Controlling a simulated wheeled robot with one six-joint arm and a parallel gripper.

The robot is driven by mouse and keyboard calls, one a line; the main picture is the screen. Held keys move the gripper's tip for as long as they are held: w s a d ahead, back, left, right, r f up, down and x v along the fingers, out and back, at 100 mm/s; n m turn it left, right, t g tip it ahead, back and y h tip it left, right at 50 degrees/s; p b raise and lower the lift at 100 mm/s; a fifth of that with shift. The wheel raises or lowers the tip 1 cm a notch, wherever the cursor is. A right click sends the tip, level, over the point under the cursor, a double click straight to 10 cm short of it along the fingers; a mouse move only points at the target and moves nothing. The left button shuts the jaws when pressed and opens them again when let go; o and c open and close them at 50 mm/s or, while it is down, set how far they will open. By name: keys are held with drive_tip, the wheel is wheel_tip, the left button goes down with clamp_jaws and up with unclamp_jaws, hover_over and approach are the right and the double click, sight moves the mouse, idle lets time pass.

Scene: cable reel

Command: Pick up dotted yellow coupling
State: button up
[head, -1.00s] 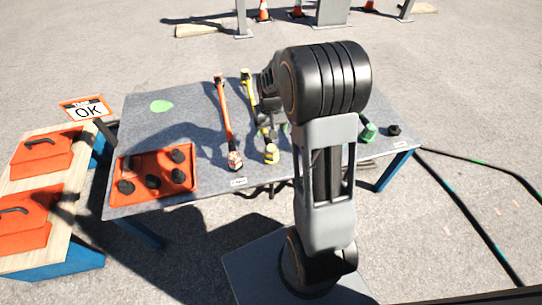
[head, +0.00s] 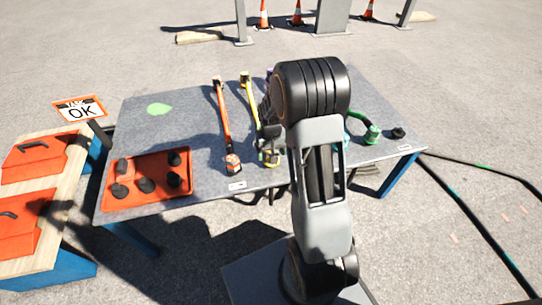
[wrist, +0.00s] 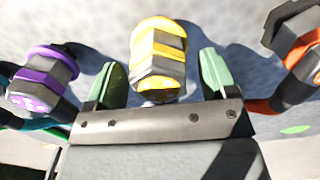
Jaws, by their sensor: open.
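The yellow coupling (wrist: 158,55) lies on the grey table, with yellow bands around a lighter grey-white middle. In the wrist view it sits between and just ahead of the two green fingertips of my gripper (wrist: 158,80), which are open on either side of it. No contact is clear. In the head view the yellow coupling (head: 271,158) is at the near end of a yellow cable, partly hidden by my arm. Dots on it are too small to make out.
An orange coupling (head: 232,162) lies to the left in the head view, and a purple coupling (wrist: 43,82) is close by in the wrist view. A green coupling (head: 373,133) and a black cap (head: 398,133) are at the right. An orange tray (head: 150,205) holds several black pieces.

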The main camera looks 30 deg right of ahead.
drive_tip(key=shift+f, duration=0.65)
drive_tip(key=shift+c, duration=0.2)
drive_tip(key=shift+r, duration=0.1)
drive_tip(key=c, duration=1.1)
